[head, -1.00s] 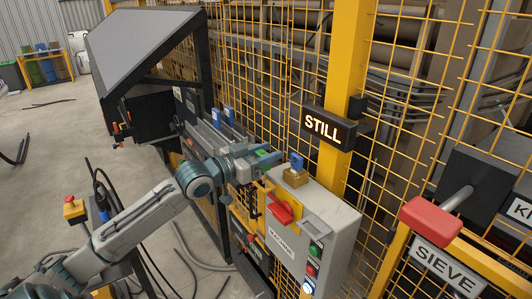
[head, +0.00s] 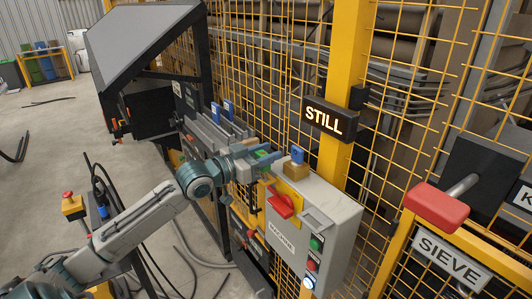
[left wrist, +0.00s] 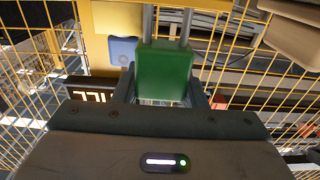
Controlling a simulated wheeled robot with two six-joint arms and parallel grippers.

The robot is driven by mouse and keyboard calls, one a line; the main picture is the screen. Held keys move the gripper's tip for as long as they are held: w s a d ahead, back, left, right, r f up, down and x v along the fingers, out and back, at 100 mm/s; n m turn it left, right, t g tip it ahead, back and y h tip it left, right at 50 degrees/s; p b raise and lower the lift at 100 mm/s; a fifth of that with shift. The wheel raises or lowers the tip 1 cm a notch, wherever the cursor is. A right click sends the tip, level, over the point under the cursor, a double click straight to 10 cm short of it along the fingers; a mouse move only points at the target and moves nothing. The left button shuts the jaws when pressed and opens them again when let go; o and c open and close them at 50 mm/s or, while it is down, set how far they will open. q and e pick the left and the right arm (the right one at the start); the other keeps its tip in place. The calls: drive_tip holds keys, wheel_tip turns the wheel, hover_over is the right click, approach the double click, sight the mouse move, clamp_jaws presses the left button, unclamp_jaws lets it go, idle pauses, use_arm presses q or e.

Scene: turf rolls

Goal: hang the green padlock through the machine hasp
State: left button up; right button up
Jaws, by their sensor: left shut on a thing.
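My left gripper (head: 268,157) is shut on the green padlock (head: 262,155). It holds the padlock in the air, just left of the brass block on the machine box. In the left wrist view the padlock's green body (left wrist: 163,75) sits between the fingers, and its two grey shackle legs point up out of the picture. The grey machine box (head: 325,215) has a red handle (head: 281,206) on a yellow plate (head: 293,195). The hasp's opening cannot be made out. The padlock looks apart from the box. My right gripper is not in view.
A brass block with a blue tag (head: 297,157) stands on top of the box. A yellow post with a lit STILL sign (head: 329,122) and mesh fence rise behind. A red handle (head: 437,208) is above the SIEVE sign (head: 449,262) at right. Open floor lies left.

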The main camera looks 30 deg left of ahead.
use_arm(q)
drive_tip(key=shift+f+b, duration=0.4)
drive_tip(key=shift+f, duration=0.2)
drive_tip(key=shift+f+b, duration=0.65)
drive_tip(key=shift+f, duration=0.05)
drive_tip(key=o, duration=1.1)
drive_tip(key=shift+o, duration=0.4)
drive_tip(key=p+v, duration=1)
drive_tip(key=p, duration=0.1)
drive_tip(key=shift+s+a, duration=0.15)
drive_tip(key=shift+s, duration=0.2)
